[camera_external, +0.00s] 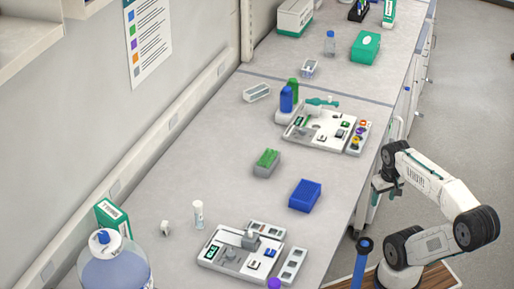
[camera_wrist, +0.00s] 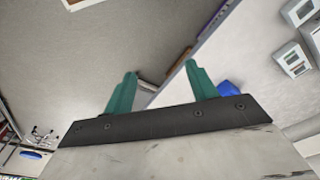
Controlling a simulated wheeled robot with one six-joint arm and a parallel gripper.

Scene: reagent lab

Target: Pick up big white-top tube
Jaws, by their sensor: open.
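A clear tube with a white top (camera_external: 198,215) stands upright on the bench, behind the near white device; I take it for the big white-top tube. It is not recognisable in the wrist view. My gripper (camera_external: 380,185) is off the right edge of the bench, well to the right of the tube. In the wrist view its two green fingers (camera_wrist: 160,72) are spread apart with nothing between them.
The near device (camera_external: 232,264) stands beside the tube. A blue box (camera_external: 305,195) and a green-topped rack (camera_external: 267,162) lie on the bench between gripper and tube. A large blue-capped bottle (camera_external: 110,265) stands at front left. A second device (camera_external: 318,135) is farther back.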

